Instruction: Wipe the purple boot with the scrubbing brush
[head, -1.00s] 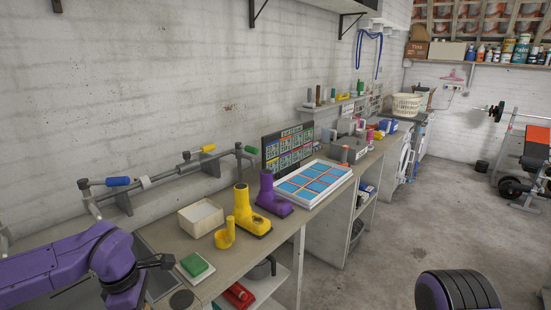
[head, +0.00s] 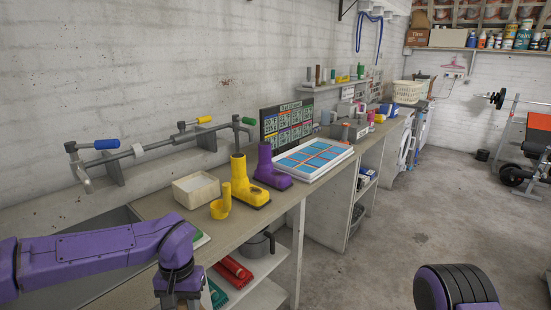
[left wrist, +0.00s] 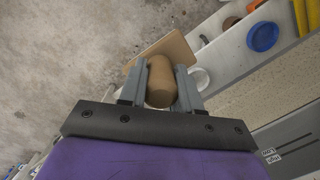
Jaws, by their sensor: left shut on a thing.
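The purple boot (head: 266,166) stands upright on the workbench in the head view, toe to the right, just behind the yellow boot. My left gripper (left wrist: 160,83) is shut on a brown rounded handle (left wrist: 161,80) in the left wrist view. A tan flat block (left wrist: 168,50) shows beyond the handle; together they look like the scrubbing brush. Its bristles are not visible. In the head view my left wrist is at the bottom, left of and nearer than the boots; its fingertips and the brush are out of frame. The brush is apart from the boot. My right gripper is not in view.
The yellow boot (head: 246,190), a yellow holder (head: 222,207) and a white box (head: 196,190) stand left of the purple boot. A blue-panelled white tray (head: 314,158) lies to its right. A wall rail (head: 150,150) runs behind. Open floor (head: 400,240) lies right.

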